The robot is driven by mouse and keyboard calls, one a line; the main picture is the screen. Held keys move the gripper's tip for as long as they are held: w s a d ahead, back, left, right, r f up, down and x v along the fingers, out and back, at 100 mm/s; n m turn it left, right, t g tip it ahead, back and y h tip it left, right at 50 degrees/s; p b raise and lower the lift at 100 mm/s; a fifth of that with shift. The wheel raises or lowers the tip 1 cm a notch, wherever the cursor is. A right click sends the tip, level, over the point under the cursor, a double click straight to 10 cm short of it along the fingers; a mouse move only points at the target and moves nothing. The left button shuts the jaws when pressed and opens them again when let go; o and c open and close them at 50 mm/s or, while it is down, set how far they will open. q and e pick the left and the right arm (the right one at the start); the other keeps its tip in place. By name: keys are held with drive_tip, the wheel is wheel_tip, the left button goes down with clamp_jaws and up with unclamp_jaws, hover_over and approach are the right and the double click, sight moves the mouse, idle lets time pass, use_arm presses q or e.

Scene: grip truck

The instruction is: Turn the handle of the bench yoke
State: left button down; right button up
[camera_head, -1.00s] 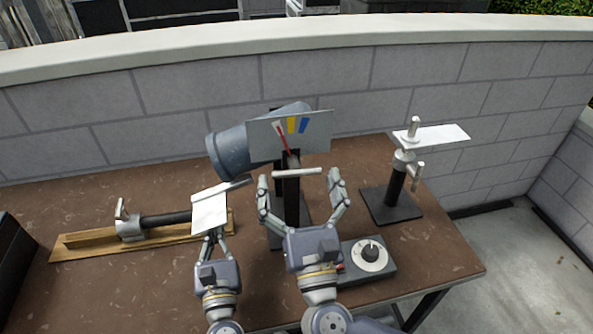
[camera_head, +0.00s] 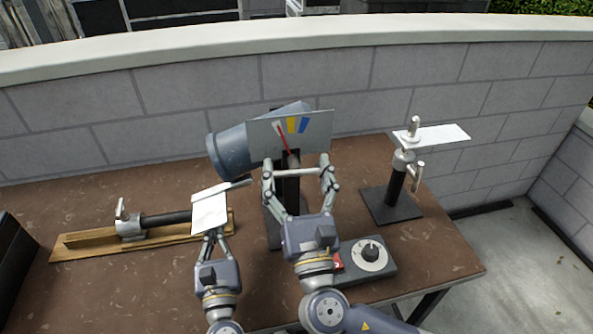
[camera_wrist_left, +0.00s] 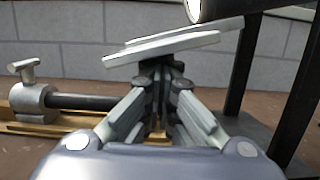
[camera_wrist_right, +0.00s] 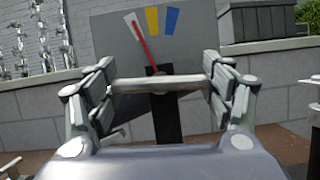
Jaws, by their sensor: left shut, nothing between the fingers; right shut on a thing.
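The bench yoke stands at the middle back of the table: a blue-grey cylinder (camera_head: 232,153), a grey panel (camera_head: 318,128) with white, yellow and blue marks, and a red needle (camera_wrist_right: 145,45) at the white mark. Its pale crossbar handle (camera_wrist_right: 160,84) is level in the right wrist view. My right gripper (camera_head: 298,168) is shut on the handle, a finger at each end. My left gripper (camera_head: 215,234) is shut and empty, left of the yoke. A white plate (camera_head: 209,213) shows at its fingertips; I cannot tell whether they touch it.
A wooden-based clamp device (camera_head: 130,228) lies at left. A black stand with a white plate and small handle (camera_head: 418,170) stands at right. A grey box with a dial (camera_head: 370,252) sits at front right. A block wall (camera_head: 330,80) closes the back.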

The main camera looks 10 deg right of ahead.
drive_tip(key=shift+m, duration=0.4)
drive_tip(key=m+g+h, duration=0.1)
drive_tip(key=m+h, duration=0.1)
drive_tip(key=m, duration=0.2)
drive_tip(key=m+h, duration=0.2)
drive_tip(key=m, duration=0.3)
drive_tip(key=shift+g+h, duration=0.4)
drive_tip(key=m+g, duration=0.1)
drive_tip(key=m, duration=0.2)
drive_tip(key=m+g+h, duration=0.1)
drive_tip(key=m, duration=0.3)
drive_tip(key=shift+r, duration=0.1)
drive_tip(key=shift+m+g+h, duration=0.3)
drive_tip(key=o, duration=1.1)
